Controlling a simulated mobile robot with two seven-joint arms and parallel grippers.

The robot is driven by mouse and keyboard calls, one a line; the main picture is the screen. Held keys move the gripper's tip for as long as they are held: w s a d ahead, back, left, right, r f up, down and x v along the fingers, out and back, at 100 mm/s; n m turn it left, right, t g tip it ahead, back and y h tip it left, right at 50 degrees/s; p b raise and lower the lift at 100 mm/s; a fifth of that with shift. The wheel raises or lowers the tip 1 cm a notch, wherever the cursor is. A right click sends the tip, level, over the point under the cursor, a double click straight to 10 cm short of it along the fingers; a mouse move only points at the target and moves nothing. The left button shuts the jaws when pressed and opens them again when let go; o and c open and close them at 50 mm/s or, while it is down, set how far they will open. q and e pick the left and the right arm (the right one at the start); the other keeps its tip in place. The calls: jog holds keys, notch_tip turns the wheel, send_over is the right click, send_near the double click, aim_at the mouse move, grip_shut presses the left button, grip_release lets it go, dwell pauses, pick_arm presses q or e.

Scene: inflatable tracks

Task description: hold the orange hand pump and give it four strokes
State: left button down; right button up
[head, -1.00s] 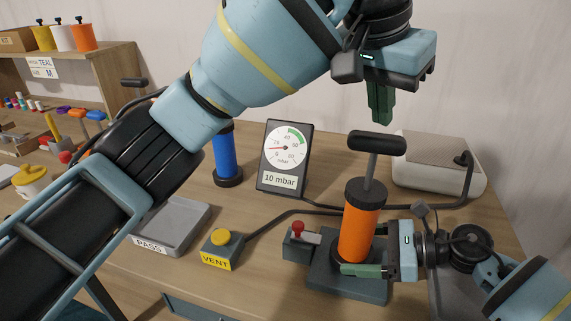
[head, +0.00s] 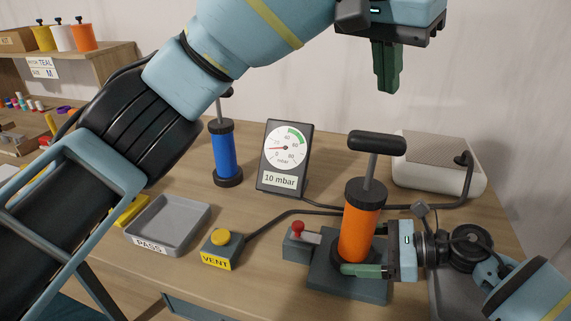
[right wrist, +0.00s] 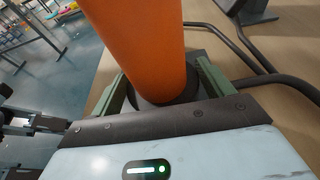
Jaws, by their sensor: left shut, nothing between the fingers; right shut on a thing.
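The orange hand pump (head: 360,236) stands upright on a dark grey base plate (head: 345,285). Its black T-handle (head: 377,143) is up, with a length of grey rod showing above the black cap. My right gripper (head: 362,270) is shut around the lower part of the orange barrel. In the right wrist view its green fingers lie on either side of the orange barrel (right wrist: 145,40). My left gripper (head: 387,88) is shut and empty, pointing down above the handle and clear of it. The gauge (head: 285,152) reads low, and its label says 10 mbar.
A blue pump (head: 224,155) stands left of the gauge. A yellow VENT button (head: 220,238), a grey PASS tray (head: 160,225) and a red-knobbed valve (head: 298,229) are on the table. A white box (head: 425,180) stands behind right. Hoses run across the table.

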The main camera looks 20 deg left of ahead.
pick_arm(q)
jog(key=shift+r, duration=0.2)
pick_arm(e)
jog(key=o, duration=0.7)
